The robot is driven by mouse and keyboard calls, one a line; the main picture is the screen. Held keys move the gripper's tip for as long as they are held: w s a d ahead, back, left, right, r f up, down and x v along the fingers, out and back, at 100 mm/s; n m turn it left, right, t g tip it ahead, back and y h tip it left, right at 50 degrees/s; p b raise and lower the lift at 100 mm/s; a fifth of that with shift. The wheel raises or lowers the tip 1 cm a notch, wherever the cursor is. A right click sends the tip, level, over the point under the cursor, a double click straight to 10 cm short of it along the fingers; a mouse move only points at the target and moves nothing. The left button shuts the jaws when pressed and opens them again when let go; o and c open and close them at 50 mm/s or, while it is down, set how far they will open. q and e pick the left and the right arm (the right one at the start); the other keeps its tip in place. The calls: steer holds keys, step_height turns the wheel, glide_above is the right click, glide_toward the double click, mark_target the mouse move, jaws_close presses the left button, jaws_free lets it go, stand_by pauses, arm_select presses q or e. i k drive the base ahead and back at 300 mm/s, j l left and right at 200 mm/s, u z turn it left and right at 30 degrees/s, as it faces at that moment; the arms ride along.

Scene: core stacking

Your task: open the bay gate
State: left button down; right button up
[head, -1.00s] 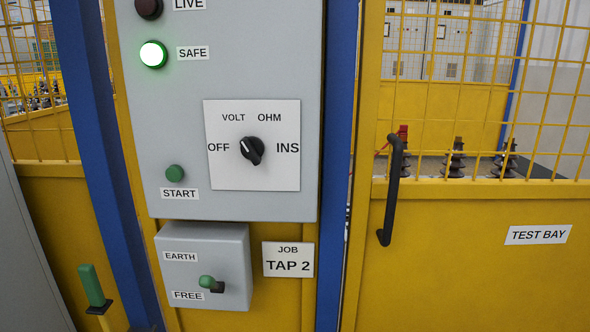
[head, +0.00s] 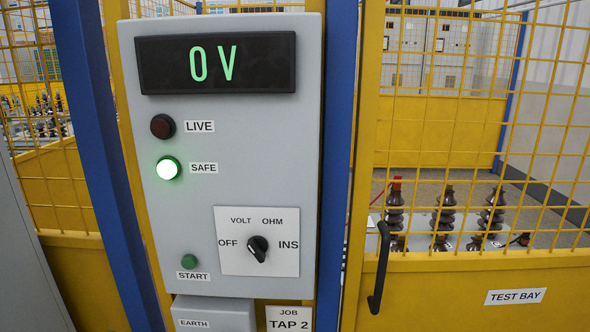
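The yellow bay gate (head: 440,300) with a mesh upper half stands on the right and looks shut. It carries a label reading TEST BAY (head: 515,297). Its black vertical handle (head: 379,267) is near the gate's left edge. To the left, a grey control panel (head: 225,180) shows 0 V on its display (head: 217,63). The green SAFE lamp (head: 168,168) is lit and the LIVE lamp (head: 163,127) is dark. The dial (head: 257,249) has its pointer facing down and slightly right. Neither of my grippers is in view.
Blue posts (head: 335,170) flank the panel. A lower box labelled EARTH (head: 205,314) is cut off by the bottom edge, beside a sign reading JOB TAP 2 (head: 289,319). Behind the mesh stand several brown insulators (head: 443,218), one with a red top.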

mark_target(529, 290)
steer(key=z, duration=1.4)
steer(key=i+j+u, duration=0.2)
steer(key=i+j, duration=0.05)
steer(key=j, duration=0.1)
